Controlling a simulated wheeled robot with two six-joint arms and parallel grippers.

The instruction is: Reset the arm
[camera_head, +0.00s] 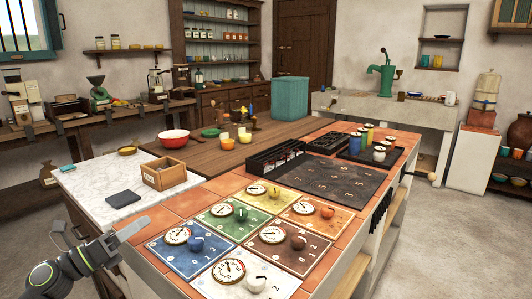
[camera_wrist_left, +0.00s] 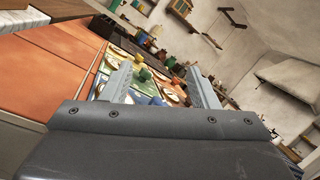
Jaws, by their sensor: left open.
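My left arm comes in from the lower left in the head view. Its gripper (camera_head: 130,229) is held in front of the white marble counter's near edge, to the left of the coloured dial panels. In the left wrist view the gripper's two fingers (camera_wrist_left: 162,88) are spread apart with nothing held between them. Beyond them show the dial panels and the orange tiles. My right gripper is in neither view.
The counter carries blue (camera_head: 190,262), green (camera_head: 225,228) and white (camera_head: 243,284) dial panels, a wooden box (camera_head: 163,178), a dark slate (camera_head: 123,199) and a red bowl (camera_head: 174,138). A dark hob (camera_head: 325,178) lies beyond. Open floor shows at the right.

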